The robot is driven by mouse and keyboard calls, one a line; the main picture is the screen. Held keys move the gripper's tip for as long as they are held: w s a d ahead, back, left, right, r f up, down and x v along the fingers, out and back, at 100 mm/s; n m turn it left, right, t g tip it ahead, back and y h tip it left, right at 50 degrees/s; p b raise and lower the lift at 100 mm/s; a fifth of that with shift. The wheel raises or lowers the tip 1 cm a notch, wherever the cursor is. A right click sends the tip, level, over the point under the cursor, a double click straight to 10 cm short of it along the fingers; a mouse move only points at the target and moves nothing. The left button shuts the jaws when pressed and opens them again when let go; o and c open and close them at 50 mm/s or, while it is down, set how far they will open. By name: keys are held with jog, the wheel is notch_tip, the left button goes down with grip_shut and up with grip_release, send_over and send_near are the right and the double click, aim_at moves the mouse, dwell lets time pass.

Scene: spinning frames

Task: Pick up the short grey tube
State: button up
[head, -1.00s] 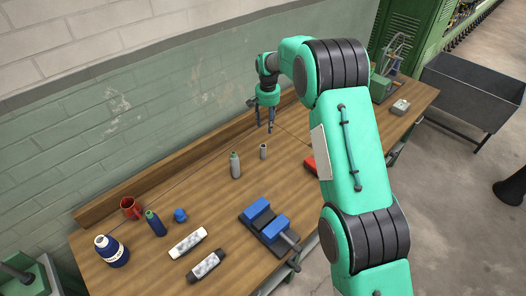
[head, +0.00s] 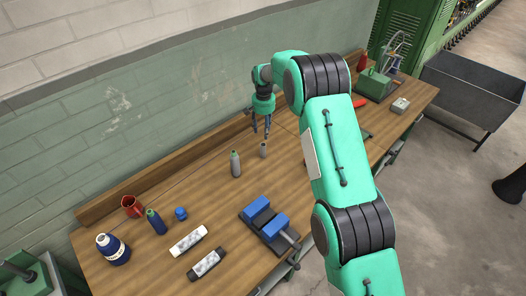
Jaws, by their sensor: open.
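The short grey tube (head: 263,150) stands upright on the wooden workbench, just right of a taller grey bottle with a green top (head: 235,164). My gripper (head: 261,133) is open and points down, with its fingers close above or behind the tube. In this view the fingertips come near the tube's top; I cannot tell whether they touch it. Nothing shows between the fingers.
A blue vise (head: 266,222) sits at the bench's front. A wall closes the back.

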aim_at(263, 145)
notch_tip(263, 145, down, 7)
jog(key=shift+r, duration=0.1)
dwell(0.6)
jog(key=shift+a+f+p, duration=0.15)
jog(key=shift+f+p, duration=0.4)
jog(key=shift+f, duration=2)
jog(key=c, duration=1.1)
